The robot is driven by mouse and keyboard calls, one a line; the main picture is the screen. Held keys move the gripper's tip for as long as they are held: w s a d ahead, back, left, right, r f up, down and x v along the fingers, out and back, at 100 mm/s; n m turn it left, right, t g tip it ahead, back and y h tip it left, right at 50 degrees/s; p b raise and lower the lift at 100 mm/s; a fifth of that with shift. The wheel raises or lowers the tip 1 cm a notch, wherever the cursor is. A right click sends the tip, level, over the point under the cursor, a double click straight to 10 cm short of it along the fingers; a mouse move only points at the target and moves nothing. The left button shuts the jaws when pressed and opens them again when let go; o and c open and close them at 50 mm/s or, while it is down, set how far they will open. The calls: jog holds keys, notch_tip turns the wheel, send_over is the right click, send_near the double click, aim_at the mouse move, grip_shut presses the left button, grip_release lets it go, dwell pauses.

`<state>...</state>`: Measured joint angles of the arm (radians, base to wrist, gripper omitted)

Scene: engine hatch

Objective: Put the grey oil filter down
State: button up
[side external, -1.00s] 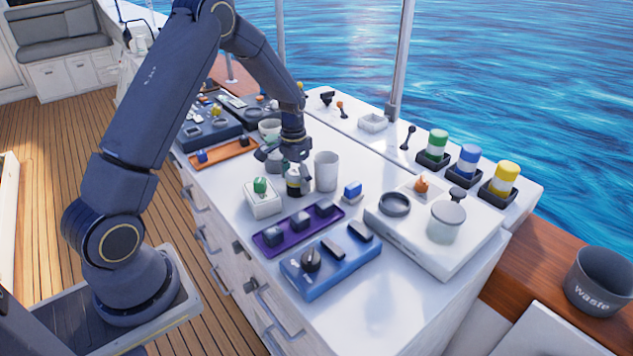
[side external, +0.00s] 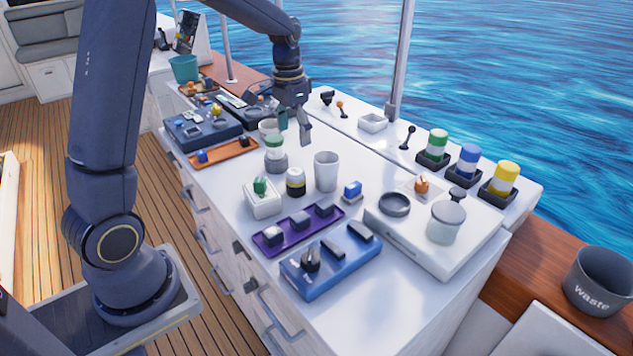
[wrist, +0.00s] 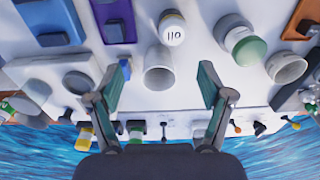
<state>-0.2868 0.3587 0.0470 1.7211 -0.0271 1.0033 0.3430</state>
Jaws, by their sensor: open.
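A cylinder with a grey lower part, a white band and a green top (side external: 275,153), which I take as the grey oil filter, stands upright on the white counter. It also shows in the wrist view (wrist: 243,42), right of centre. My gripper (side external: 295,128) is open and empty, above the counter and behind the filter, clear of it. In the wrist view its two fingers are spread wide apart with nothing between the pads.
A small can (side external: 295,184) and a white cup (side external: 326,172) stand close to the filter. Another cup (side external: 268,128) stands behind it. A white box with a green item (side external: 262,204), a purple tray (side external: 272,245) and an orange tray (side external: 226,156) lie around.

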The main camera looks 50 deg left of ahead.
jog(key=s+d+r+t, duration=0.2)
jog(key=s+d+r, duration=0.2)
jog(key=s+d, duration=0.2)
jog(key=s+d+r+t, duration=0.2)
jog(key=s+d+r, duration=0.3)
jog(key=s, duration=0.4)
jog(key=shift+s+d+r, duration=0.25)
jog(key=shift+s+d, duration=0.1)
jog(key=shift+o, duration=0.5)
jog(key=shift+t, duration=0.5)
jog(key=s, duration=0.1)
jog(key=s+d, duration=0.1)
jog(key=s, duration=0.1)
jog(key=s+f, duration=0.1)
jog(key=shift+s+d+f, duration=0.1)
jog(key=shift+s+d, duration=0.25)
